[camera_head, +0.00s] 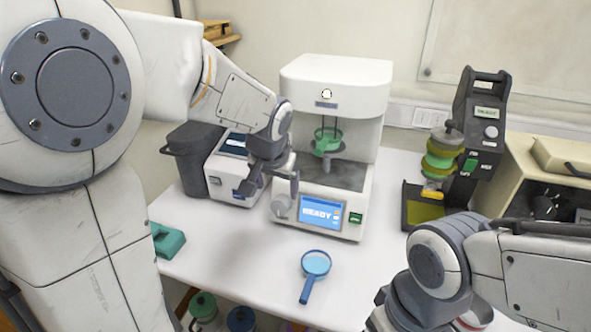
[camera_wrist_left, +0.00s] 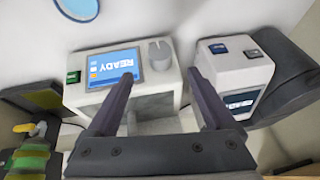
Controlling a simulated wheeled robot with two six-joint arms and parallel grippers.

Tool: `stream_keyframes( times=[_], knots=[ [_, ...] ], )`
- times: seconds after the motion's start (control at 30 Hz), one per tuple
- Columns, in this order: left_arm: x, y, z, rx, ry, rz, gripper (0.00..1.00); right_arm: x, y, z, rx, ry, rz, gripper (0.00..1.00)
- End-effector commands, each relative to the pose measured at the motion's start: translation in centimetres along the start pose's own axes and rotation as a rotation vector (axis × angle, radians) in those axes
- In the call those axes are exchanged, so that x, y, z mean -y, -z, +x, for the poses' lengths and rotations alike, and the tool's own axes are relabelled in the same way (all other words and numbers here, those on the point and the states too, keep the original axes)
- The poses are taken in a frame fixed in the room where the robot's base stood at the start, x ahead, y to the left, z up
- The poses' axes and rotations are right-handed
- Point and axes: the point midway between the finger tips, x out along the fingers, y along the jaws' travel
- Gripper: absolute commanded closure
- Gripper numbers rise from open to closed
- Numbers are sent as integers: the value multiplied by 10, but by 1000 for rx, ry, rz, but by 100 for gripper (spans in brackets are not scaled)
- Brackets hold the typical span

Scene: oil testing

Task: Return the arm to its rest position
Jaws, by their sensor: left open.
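My left arm (camera_head: 235,100) reaches in from the left over the table. My left gripper (camera_head: 272,190) is open and empty in front of the white testing machine (camera_head: 337,75), near its lower left side. In the left wrist view its two fingers (camera_wrist_left: 160,76) are spread apart, with the machine's READY screen (camera_wrist_left: 112,66) and round knob (camera_wrist_left: 160,54) beyond them. My right arm (camera_head: 435,262) is at the lower right, and its fingers are not visible.
A small white box device (camera_head: 232,180) and a dark bin (camera_head: 190,160) stand left of the machine. A blue magnifying glass (camera_head: 315,264) lies on the white table (camera_head: 235,260). A dark stand (camera_head: 480,130) is at right. Bare table lies in front of the machine.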

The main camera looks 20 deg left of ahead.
Motion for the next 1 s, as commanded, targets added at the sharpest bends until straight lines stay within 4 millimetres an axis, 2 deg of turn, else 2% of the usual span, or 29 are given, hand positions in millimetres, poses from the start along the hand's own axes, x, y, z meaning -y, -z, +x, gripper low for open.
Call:
stream_keyframes(
  times=[0.13, 0.17, 0.27, 0.37, 0.4, 0.5, 0.6, 0.7, 0.8, 1.0],
  knots=[
    [-6, -4, -1, 6, -9, 11, 13, 0, 0, 0, 0, 0, 0, 12],
    [-12, -7, -3, 11, -17, 22, 13, 0, 0, 0, 0, 0, 0, 12],
    [-46, -32, -11, 45, -66, 90, 13, 0, 0, 0, 0, 0, 0, 12],
    [-90, -76, -25, 105, -137, 198, 13, 0, 0, 0, 0, 0, 0, 12],
    [-106, -96, -32, 132, -167, 247, 13, 0, 0, 0, 0, 0, 0, 12],
    [-136, -150, -47, 202, -234, 365, 13, 0, 0, 0, 0, 0, 0, 12],
    [-151, -196, -59, 262, -284, 464, 13, 0, 0, 0, 0, 0, 0, 12],
    [-156, -226, -67, 304, -314, 528, 13, 0, 0, 0, 0, 0, 0, 12],
    [-159, -239, -70, 324, -326, 556, 13, 0, 0, 0, 0, 0, 0, 12],
    [-159, -240, -71, 327, -328, 559, 13, 0, 0, 0, 0, 0, 0, 12]
  ],
)
